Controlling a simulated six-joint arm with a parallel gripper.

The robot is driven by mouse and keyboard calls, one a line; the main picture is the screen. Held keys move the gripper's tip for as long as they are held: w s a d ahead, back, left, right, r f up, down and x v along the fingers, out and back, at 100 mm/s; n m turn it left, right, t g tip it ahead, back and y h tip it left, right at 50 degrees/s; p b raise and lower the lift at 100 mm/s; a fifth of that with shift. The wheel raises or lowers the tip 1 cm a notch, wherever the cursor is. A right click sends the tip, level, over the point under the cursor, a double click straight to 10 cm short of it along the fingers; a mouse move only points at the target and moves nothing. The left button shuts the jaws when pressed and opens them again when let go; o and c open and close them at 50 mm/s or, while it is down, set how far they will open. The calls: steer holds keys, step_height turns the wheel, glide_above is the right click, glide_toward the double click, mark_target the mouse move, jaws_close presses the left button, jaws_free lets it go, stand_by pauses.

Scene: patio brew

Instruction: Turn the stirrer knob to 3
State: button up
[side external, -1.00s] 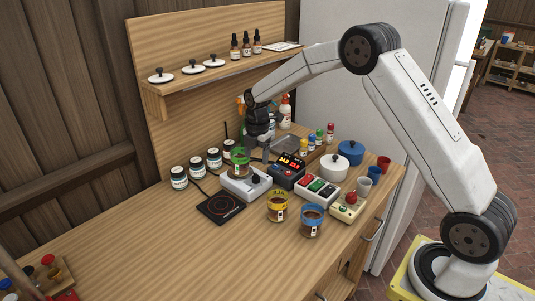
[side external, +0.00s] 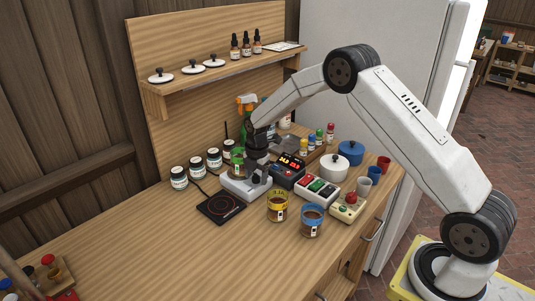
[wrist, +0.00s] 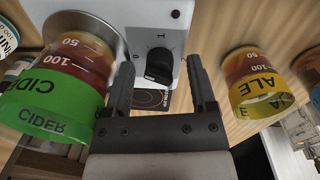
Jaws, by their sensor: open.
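The stirrer (side external: 236,191) is a white box on the bench, also filling the top middle of the wrist view (wrist: 115,12). Its black knob (wrist: 159,66) shows in the wrist view, with a mark like a "1" on the panel beside it. My gripper (wrist: 161,75) is open, with one finger on each side of the knob and gaps between. In the side view my gripper (side external: 259,181) is low over the stirrer's front and hides the knob. A green-banded cider beaker (wrist: 60,85) stands on the stirrer's round plate.
A black hot plate (side external: 221,207) lies left of the stirrer. A yellow-banded ale beaker (side external: 277,207) and a blue-banded beaker (side external: 312,221) stand in front. A dark unit with a red display (side external: 288,172) is close on the right.

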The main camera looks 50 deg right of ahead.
jaws_close()
steer(key=shift+m, duration=3.1)
steer(key=shift+f, duration=0.1)
jaws_free()
